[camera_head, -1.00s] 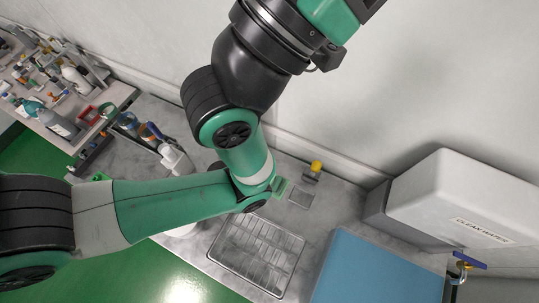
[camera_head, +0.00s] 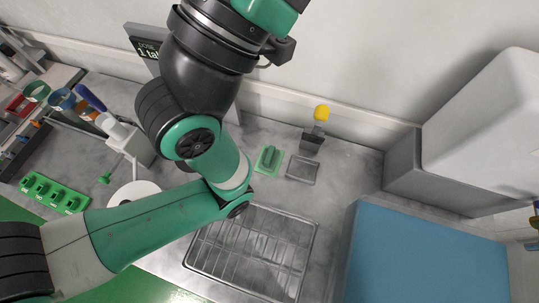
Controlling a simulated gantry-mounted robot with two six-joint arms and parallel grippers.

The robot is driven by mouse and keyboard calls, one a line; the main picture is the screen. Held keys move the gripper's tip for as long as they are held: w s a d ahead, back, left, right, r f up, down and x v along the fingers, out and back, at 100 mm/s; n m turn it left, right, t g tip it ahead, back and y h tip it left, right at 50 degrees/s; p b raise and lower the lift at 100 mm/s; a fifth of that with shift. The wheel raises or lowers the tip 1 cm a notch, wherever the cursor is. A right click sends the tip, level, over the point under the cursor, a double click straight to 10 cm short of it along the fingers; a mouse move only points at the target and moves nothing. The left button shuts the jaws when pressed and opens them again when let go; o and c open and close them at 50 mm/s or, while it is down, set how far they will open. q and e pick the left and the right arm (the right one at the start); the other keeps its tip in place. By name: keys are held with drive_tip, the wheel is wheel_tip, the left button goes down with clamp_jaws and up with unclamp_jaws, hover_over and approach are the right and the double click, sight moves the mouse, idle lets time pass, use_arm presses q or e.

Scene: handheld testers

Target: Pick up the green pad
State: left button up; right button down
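A small green pad (camera_head: 269,160) lies flat on the grey counter, with a darker green raised piece on its middle. It sits just right of my green and black arm, beside a small grey square tray (camera_head: 302,169). My arm comes in from the lower left, bends near the pad and leaves at the top edge. No gripper fingers show in the view, so I cannot tell what they do.
A wire rack (camera_head: 254,250) lies in front of the pad. A dark holder with a yellow-topped item (camera_head: 321,113) stands behind it. A blue box (camera_head: 420,260) and grey dispenser (camera_head: 490,140) are right. A green holed block (camera_head: 53,194) and white disc (camera_head: 133,191) are left.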

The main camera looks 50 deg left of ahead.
unclamp_jaws()
idle(0.4)
drive_tip(key=shift+r, duration=0.1)
